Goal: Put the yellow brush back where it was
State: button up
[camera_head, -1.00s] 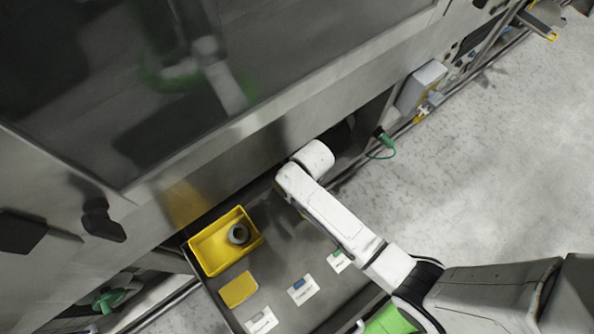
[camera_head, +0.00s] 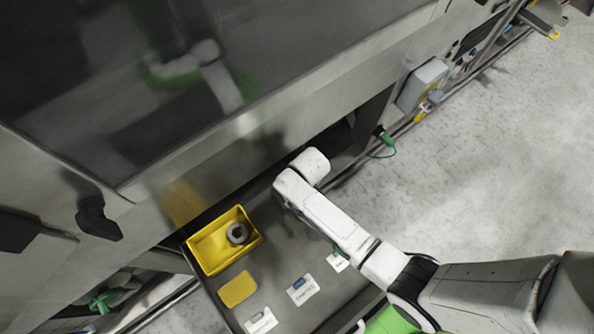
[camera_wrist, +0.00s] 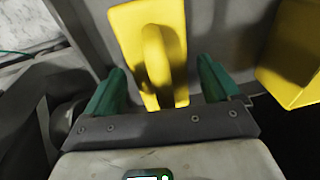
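The yellow brush (camera_wrist: 148,18) shows in the wrist view as a flat yellow block with a raised rounded handle. It lies ahead of my gripper (camera_wrist: 160,76), and the handle is between the two green fingers. The fingers are spread, with a visible gap on each side of the brush. I cannot tell how far the fingertips are above or past the handle. In the head view my white arm reaches over the grey tray, and the gripper and the brush are hidden behind it.
A flat yellow piece (camera_head: 238,289) and several labelled cards (camera_head: 302,289) lie nearby. The washer wall rises behind.

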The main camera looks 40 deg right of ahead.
notch_tip(320, 180, up, 12)
jog(key=s+d+p, duration=0.1)
jog(key=p, duration=0.1)
dwell(0.5)
jog(key=s+d+r, duration=0.3)
jog(key=s+r, duration=0.1)
jog(key=s, duration=0.4)
jog(key=s+d+r+h, duration=0.1)
jog(key=s+d+r, duration=0.2)
jog(key=s+r, duration=0.2)
jog(key=s, duration=0.2)
jog(key=shift+s+d, duration=0.35)
